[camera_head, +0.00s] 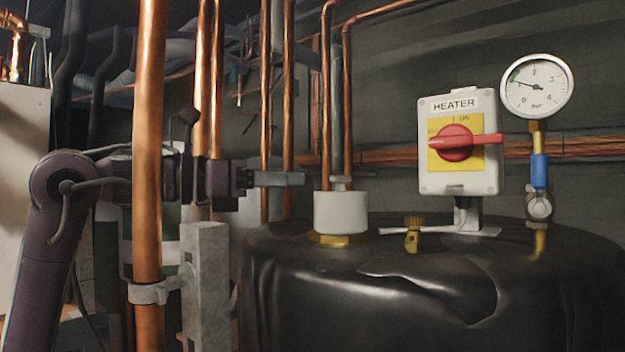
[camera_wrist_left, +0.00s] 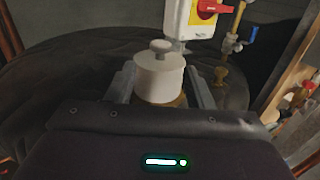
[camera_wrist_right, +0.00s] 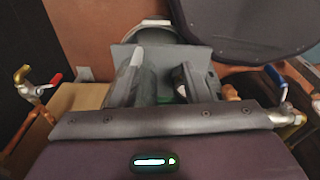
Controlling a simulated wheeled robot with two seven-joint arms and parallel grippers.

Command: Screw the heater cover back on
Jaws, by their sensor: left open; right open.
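The white round heater cover (camera_head: 341,212) with a small knob on top sits upright on a brass fitting (camera_head: 338,240) on the black tank (camera_head: 400,290). In the left wrist view the cover (camera_wrist_left: 160,80) appears between the fingers of my left gripper (camera_wrist_left: 161,88). My left gripper (camera_head: 281,179) is open, left of the cover in the head view, at about the height of its knob. I cannot tell whether a finger touches it. My right gripper (camera_wrist_right: 160,85) is open and shows only in its own wrist view, away from the cover.
A heater switch box (camera_head: 459,144) with a red handle and a pressure gauge (camera_head: 537,86) stand to the right of the cover. A small brass valve (camera_head: 413,235) is close by. A vertical copper pipe (camera_head: 149,150) stands in front of my left arm.

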